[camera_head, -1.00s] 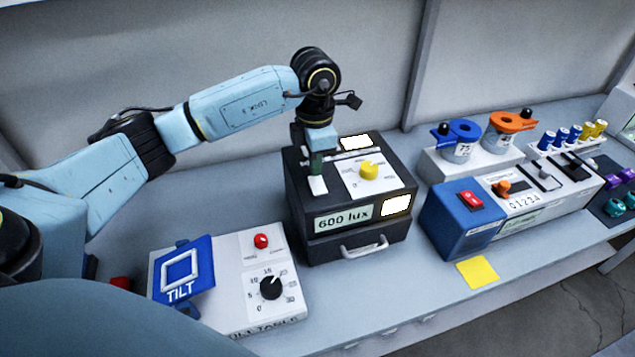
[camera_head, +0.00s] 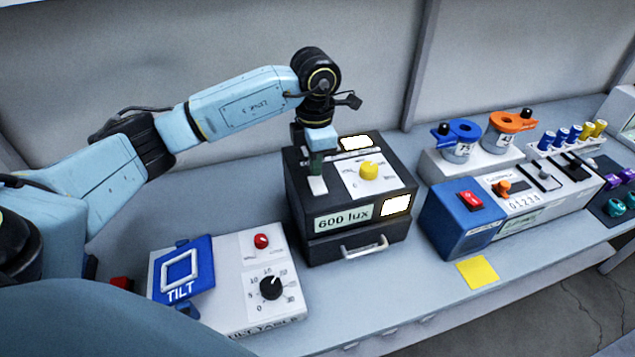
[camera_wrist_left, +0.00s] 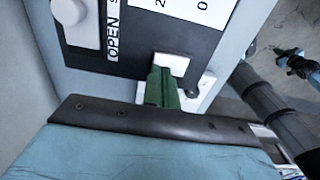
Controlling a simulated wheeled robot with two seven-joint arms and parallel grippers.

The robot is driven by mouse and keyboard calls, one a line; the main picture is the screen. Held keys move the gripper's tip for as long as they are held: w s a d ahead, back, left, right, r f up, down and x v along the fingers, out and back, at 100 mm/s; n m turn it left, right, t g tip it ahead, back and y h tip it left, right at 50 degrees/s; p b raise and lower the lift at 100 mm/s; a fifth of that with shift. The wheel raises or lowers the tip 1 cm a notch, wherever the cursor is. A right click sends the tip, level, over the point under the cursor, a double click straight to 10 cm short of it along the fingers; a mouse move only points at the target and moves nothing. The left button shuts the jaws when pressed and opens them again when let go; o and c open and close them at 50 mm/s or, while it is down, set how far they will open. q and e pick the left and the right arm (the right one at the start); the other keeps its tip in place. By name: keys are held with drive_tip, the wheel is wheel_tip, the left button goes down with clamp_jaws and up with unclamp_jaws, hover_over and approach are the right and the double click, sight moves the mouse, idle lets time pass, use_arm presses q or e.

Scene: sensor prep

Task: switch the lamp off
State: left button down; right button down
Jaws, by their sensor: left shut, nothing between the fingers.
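The lamp is a black box (camera_head: 300,222) with a "600 lux" label (camera_head: 343,219), a yellow dial (camera_head: 369,171) on a white plate, and bright lit panels on its top and front right. My left gripper (camera_head: 317,178) points down over the left part of the box's top, at a small white piece (camera_head: 318,186). In the left wrist view its green fingers (camera_wrist_left: 163,88) are shut with nothing held, close to a white block (camera_wrist_left: 172,64) on the black face. I cannot tell whether they touch it. My right gripper does not show.
A tilt table unit (camera_head: 240,310) with a blue TILT plate stands to the left front. A blue box with a red switch (camera_head: 470,200) and a white instrument row stand to the right. A yellow square (camera_head: 477,272) lies on the bench (camera_head: 415,300).

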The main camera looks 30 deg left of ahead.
sight(315, 179)
use_arm(q)
drive_tip(key=shift+f+b, duration=0.75)
drive_tip(key=shift+f, duration=0.25)
idle(0.5)
drive_tip(key=shift+r, duration=0.2)
drive_tip(key=shift+r+p, duration=2.3)
drive_tip(key=shift+r, duration=1.1)
drive_tip(key=shift+f, duration=0.1)
